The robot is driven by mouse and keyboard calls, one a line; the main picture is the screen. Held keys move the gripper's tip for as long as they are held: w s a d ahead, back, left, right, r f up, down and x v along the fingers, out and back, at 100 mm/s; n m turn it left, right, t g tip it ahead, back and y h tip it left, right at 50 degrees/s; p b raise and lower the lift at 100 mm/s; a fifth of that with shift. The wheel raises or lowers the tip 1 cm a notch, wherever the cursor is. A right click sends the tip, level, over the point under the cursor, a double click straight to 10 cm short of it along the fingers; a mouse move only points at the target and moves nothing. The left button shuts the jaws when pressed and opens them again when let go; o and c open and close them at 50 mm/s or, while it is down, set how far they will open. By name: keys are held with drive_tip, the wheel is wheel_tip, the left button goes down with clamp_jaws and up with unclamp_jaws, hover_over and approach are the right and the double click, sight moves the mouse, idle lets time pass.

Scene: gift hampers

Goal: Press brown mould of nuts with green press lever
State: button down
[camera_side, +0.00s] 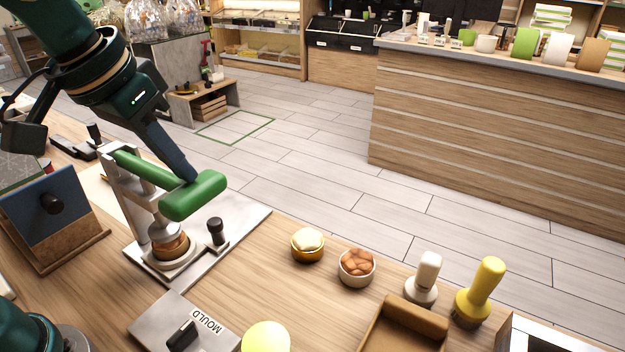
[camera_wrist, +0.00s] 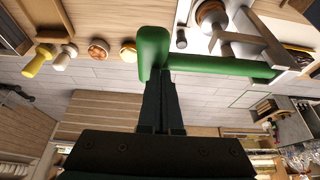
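The press stands on a pale base plate (camera_side: 250,222) at the left of the table. Its green lever (camera_side: 195,196) is lowered, roughly level, and also shows in the wrist view (camera_wrist: 154,50). The brown mould (camera_side: 171,247) sits on a round seat under the metal plunger (camera_side: 164,232), which appears to touch its top; I cannot see its contents. My gripper (camera_side: 190,178) is at the top of the lever's thick handle, seemingly touching it. In the wrist view its dark fingers (camera_wrist: 160,82) are together, with the handle beyond their tips, not between them.
A bowl of brown nuts (camera_side: 357,267), a golden bowl (camera_side: 307,244), a white-handled stamp (camera_side: 426,278) and a yellow-handled stamp (camera_side: 480,292) stand right of the press. A grey MOULD plate (camera_side: 178,318) lies in front. A blue-faced stand (camera_side: 50,215) is at left.

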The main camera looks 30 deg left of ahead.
sight(176, 188)
drive_tip(key=shift+f, duration=1.35)
drive_tip(key=shift+f, duration=1.35)
wheel_tip(176, 188, up, 13)
idle(1.5)
drive_tip(key=shift+r, duration=1.9)
